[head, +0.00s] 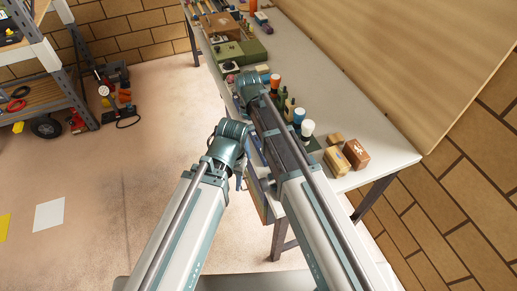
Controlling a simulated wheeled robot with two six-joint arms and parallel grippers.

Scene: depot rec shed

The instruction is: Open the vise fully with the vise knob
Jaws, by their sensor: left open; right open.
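I cannot make out a vise or its knob for certain. A green blocky object (253,50) and a lower green piece (229,53) stand on the long table's far part, beyond my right gripper; I cannot tell whether either is the vise. My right gripper (240,102) is over the table's left edge, mostly hidden by its own teal wrist, and open. My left gripper (239,181) is lower, beside the table's near left side. It is open, small and partly hidden by its wrist. I see nothing held in either gripper.
The long light table (365,122) carries bottles, an orange-capped bottle (275,81), a white-topped bottle (307,128) and a brown box (355,153). A board wall borders its right side. A wheeled shelf (40,97) stands left. Floor between is mostly clear.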

